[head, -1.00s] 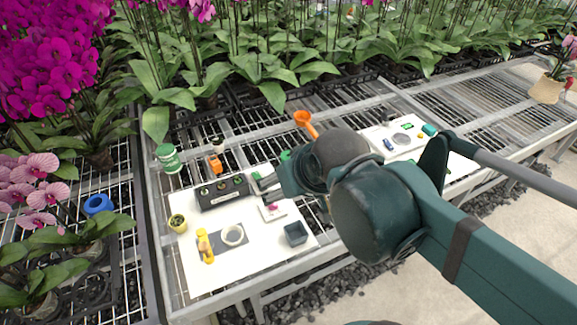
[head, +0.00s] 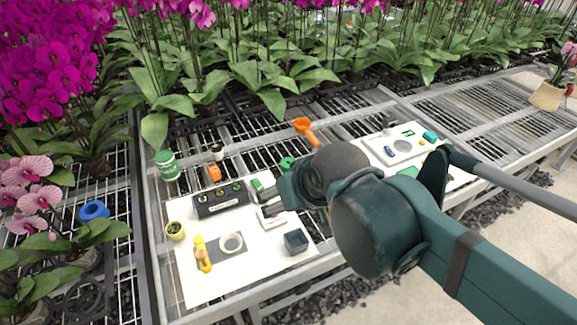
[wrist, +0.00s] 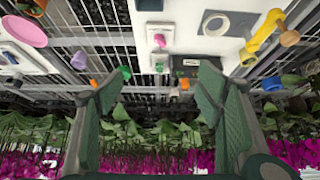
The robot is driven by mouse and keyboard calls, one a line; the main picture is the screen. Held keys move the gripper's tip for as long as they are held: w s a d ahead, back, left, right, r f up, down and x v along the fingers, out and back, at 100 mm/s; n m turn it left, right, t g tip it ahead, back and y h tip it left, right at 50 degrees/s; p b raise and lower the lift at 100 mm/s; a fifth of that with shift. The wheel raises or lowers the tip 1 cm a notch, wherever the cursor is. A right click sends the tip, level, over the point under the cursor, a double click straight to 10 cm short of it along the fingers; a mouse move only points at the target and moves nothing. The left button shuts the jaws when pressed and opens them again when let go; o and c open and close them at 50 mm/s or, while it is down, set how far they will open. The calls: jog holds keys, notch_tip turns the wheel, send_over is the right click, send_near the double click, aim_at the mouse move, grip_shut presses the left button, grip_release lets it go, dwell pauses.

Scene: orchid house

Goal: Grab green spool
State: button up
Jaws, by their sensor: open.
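A small green object (head: 287,163), likely the green spool, lies on the wire bench just behind my arm in the head view, partly hidden by it. In the wrist view it shows as a small green shape (wrist: 125,72) beyond the left finger's tip. My gripper (wrist: 160,95) is open, with nothing between its fingers. The green object lies ahead of the fingers, left of the middle of the gap, and is not touched. In the head view my wrist hides most of the gripper.
A white board with a black socket block (head: 221,198), white ring (head: 231,243) and dark square cup (head: 296,241) lies front left. An orange scoop (head: 306,131) lies behind my arm. A green jar (head: 167,165) stands at left. Orchids line the back.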

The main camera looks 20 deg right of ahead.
dwell(0.3)
jog(key=c, duration=0.3)
jog(key=shift+c, duration=0.2)
jog(key=w+d+f+m+g+h+p, duration=0.1)
jog(key=w+d+m+p, duration=0.15)
jog(key=w, duration=0.65)
jog(key=w+d+m+g+h+p, duration=0.15)
jog(key=w+d, duration=0.25)
jog(key=w, duration=0.5)
jog(key=w+d+f+m+g+p, duration=0.1)
jog(key=w+d+f+m+p, duration=0.2)
jog(key=w+f, duration=0.9)
jog(key=d+f+m, duration=0.1)
jog(key=d, duration=0.2)
jog(key=shift+d+p, duration=0.3)
jog(key=shift+h, duration=0.25)
